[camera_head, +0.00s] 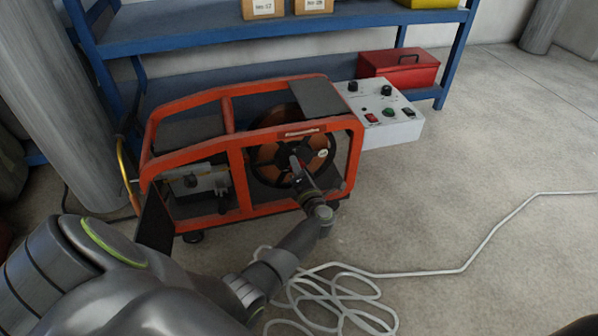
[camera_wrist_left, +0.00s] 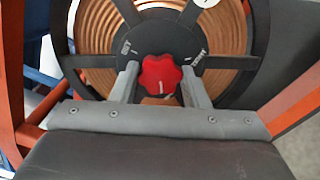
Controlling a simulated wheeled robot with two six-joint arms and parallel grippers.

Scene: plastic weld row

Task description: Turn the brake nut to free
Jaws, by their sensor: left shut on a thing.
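The brake nut (camera_wrist_left: 161,76) is a red lobed knob with a white pointer line, at the hub of a wire spool (camera_wrist_left: 97,25) in the left wrist view. The pointer line points down, toward my gripper. Marks sit at the upper left and upper right of the black hub disc, too small to read. My left gripper (camera_wrist_left: 160,90) is shut on the nut, one finger on each side. In the head view, my left gripper (camera_head: 298,168) reaches the spool (camera_head: 264,160) inside the orange-framed machine (camera_head: 236,146) and hides the nut. My right gripper is not in view.
A grey control box (camera_head: 400,131) with knobs and switches juts from the machine's right side. A blue shelf (camera_head: 180,37) with a red toolbox (camera_head: 410,72) stands behind. A white hose (camera_head: 340,300) lies coiled on the floor in front. The floor at right is mostly clear.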

